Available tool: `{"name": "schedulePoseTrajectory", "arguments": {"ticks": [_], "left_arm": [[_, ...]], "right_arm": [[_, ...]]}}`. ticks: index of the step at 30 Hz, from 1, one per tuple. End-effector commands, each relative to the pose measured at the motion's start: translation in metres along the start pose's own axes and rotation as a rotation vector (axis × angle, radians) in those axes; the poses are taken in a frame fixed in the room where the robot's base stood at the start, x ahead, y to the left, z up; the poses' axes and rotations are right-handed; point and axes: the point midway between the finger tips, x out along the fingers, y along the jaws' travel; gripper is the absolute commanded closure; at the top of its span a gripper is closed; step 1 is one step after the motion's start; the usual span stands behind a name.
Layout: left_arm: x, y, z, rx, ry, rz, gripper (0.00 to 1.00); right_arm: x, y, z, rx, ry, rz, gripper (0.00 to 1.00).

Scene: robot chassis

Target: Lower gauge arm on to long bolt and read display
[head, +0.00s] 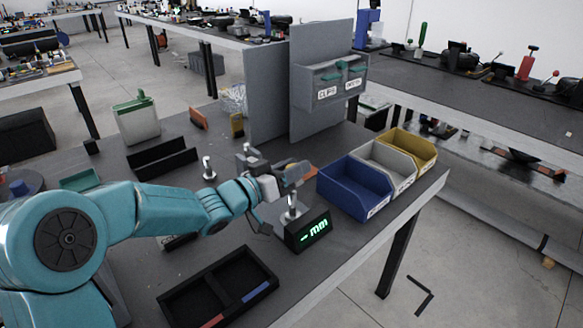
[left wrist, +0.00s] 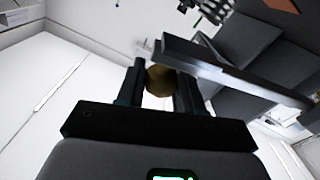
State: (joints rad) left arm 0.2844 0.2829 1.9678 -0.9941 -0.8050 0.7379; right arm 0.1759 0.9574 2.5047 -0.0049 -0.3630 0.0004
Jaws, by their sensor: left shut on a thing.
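The gauge display (head: 310,231) is a black block with green characters that look like a dash and "mm". A silvery upright post (head: 291,208) stands just behind it, under my left gripper; I cannot tell whether it is the long bolt. My left gripper (head: 290,182) is above and behind the display. In the left wrist view its fingers (left wrist: 160,82) are shut on a brownish rounded knob (left wrist: 159,80), beside a grey bar (left wrist: 215,66) that appears to be the gauge arm. Another silvery upright piece (head: 208,168) stands to the left. My right gripper is not seen.
A black two-compartment tray (head: 190,296) lies at the front. Blue (head: 345,190), white and yellow bins stand at the right edge. A grey upright panel (head: 268,95) with labelled drawers is behind. Black angled racks (head: 165,165) lie to the left.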

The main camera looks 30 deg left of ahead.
Motion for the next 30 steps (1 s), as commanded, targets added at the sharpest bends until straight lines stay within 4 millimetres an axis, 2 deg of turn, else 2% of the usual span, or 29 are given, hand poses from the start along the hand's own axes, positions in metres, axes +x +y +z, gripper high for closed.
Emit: {"name": "schedulePoseTrajectory", "arguments": {"ticks": [8,9,10,21,26,30], "left_arm": [[0.0,-0.001,0.004,-0.009,-0.008,-0.003,1.0],[0.0,-0.001,0.004,-0.008,-0.008,-0.003,0.54],[0.0,-0.001,0.003,-0.008,-0.008,-0.003,0.45],[-0.006,-0.001,0.0,-0.002,-0.002,-0.002,0.45],[-0.035,-0.001,-0.001,-0.002,-0.001,-0.005,0.45],[-0.068,-0.002,0.0,-0.003,-0.002,-0.007,0.45]], "right_arm": [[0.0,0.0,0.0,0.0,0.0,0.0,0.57],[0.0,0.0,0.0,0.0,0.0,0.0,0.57],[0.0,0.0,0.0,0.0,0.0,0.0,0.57],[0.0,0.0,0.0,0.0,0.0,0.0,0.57],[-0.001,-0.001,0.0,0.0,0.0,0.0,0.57],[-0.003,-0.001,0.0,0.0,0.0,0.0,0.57]]}}
